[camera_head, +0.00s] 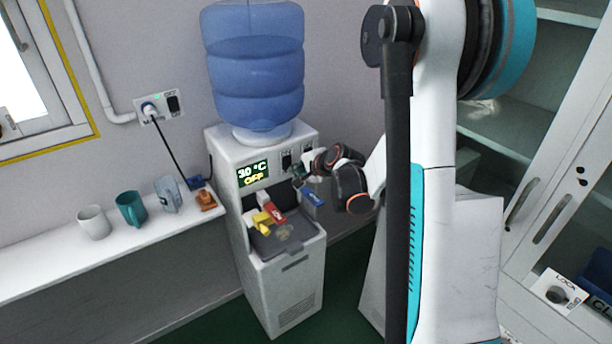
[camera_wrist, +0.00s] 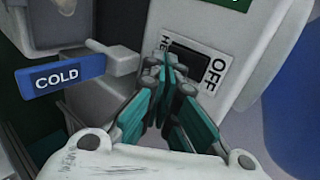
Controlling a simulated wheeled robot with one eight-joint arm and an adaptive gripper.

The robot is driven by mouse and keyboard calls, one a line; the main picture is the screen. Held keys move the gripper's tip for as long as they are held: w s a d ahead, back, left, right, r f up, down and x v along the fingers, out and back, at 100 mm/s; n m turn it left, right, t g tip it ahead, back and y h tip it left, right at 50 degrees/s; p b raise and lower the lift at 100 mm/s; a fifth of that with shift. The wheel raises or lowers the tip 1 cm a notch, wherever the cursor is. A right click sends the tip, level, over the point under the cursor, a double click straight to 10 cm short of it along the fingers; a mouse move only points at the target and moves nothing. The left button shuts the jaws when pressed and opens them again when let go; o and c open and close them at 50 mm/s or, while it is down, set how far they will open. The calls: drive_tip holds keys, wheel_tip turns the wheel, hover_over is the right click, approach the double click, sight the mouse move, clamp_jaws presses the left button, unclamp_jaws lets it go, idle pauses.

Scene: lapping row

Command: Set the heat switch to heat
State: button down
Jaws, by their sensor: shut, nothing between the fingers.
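The white water dispenser (camera_head: 290,285) stands against the wall with a blue bottle on top. Its display (camera_head: 253,174) reads 30 °C and OFF. In the wrist view the black heat switch (camera_wrist: 196,58) sits in a white plate, with an OFF label (camera_wrist: 213,75) at one end and a label starting "HE" at the other, partly hidden by my fingers. My gripper (camera_head: 299,176) is at the dispenser's front panel, right of the display. In the wrist view its teal and dark fingers (camera_wrist: 172,60) are closed, empty, and overlap the switch's edge; I cannot tell whether they touch.
The blue COLD tap (camera_wrist: 62,76) juts out left of my fingers. The red tap (camera_head: 273,211) and yellow tap (camera_head: 262,222) are above the drip tray. A shelf (camera_head: 150,235) with mugs is at left. A glass-fronted cabinet (camera_head: 560,190) is at right.

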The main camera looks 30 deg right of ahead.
drive_tip(key=shift+w, duration=0.4)
drive_tip(key=shift+w+f, duration=0.2)
drive_tip(key=shift+w, duration=0.15)
drive_tip(key=shift+r, duration=0.1)
drive_tip(key=shift+r, duration=0.8)
